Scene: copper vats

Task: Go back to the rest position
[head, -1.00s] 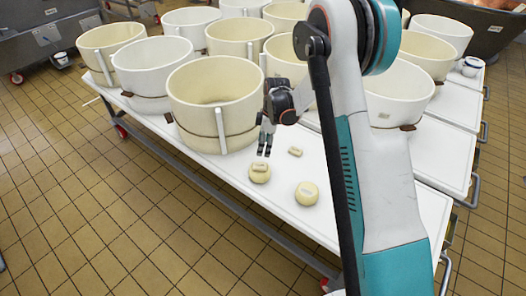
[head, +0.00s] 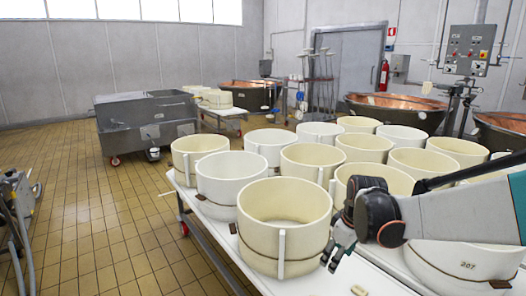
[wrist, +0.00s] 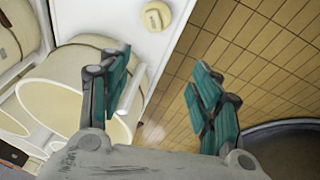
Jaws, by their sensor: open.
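My gripper (head: 338,258) is raised beside the front cream mould (head: 284,228) in the head view, to the right of its rim. In the wrist view my gripper (wrist: 160,75) shows two teal fingers spread wide apart with nothing between them. In the head view only a sliver of a small pale piece (head: 359,290) shows at the bottom edge.
Several white and cream moulds (head: 232,180) crowd the table around my arm. Copper vats (head: 395,108) and a control panel (head: 468,48) stand behind. A grey steel tank (head: 147,120) stands at the left back. The tiled floor (head: 110,230) left of the table is open.

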